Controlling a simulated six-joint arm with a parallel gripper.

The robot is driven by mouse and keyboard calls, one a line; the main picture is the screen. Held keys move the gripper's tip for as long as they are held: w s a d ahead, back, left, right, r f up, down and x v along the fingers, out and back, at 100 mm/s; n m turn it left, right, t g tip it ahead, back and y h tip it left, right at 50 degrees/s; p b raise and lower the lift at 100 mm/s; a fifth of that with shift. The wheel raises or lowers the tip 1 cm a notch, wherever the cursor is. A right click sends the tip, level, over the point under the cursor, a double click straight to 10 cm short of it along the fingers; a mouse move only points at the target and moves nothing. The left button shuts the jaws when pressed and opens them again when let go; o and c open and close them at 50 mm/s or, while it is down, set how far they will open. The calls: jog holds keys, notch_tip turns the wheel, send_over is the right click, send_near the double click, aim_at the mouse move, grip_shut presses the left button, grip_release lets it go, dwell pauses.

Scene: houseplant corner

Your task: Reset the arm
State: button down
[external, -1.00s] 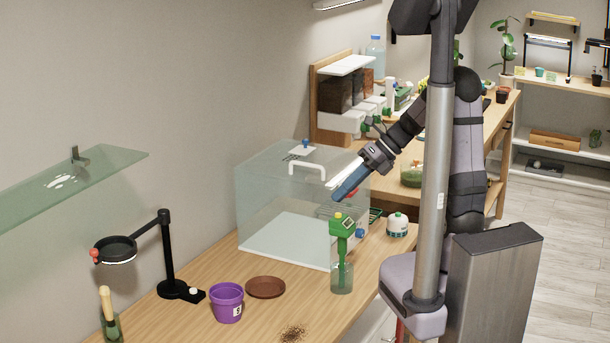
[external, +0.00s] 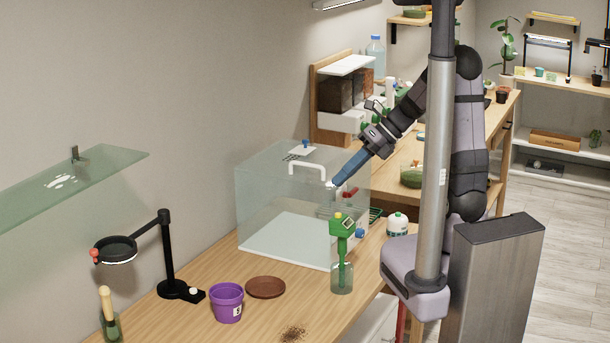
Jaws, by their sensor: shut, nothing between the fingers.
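My gripper (external: 333,185) is shut and empty. Its blue finger points down and to the left, and its tip appears in front of the upper right part of the clear box. I cannot tell whether it touches the box. My arm reaches over the bench from the right, with the wrist bent down.
The clear box (external: 265,190) with a white handle (external: 307,168) stands on the wooden bench. A green-topped bottle (external: 342,275), a white canister (external: 397,224), a purple pot (external: 227,303) and a brown saucer (external: 265,287) stand nearby. Spilled soil (external: 292,334) lies at the front.

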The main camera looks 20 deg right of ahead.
jog(key=s+d+f+n+h+b, duration=0.1)
jog(key=s+d+f+n+h, duration=0.2)
jog(key=n, duration=0.6)
jog(key=s+d+f+n+g+h+b, duration=0.1)
jog(key=s+d+f+n+h, duration=0.2)
jog(key=n, duration=0.7)
jog(key=s+d+f+n+h+b, duration=0.1)
jog(key=s+d+f+n+h, duration=0.1)
jog(key=s+d+f+n, duration=0.4)
jog(key=d+f+n, duration=0.2)
jog(key=d+n, duration=0.1)
jog(key=n, duration=0.1)
jog(key=shift+d+h, duration=0.25)
jog(key=shift+h, duration=0.15)
jog(key=shift+w, duration=0.1)
dwell(1.6)
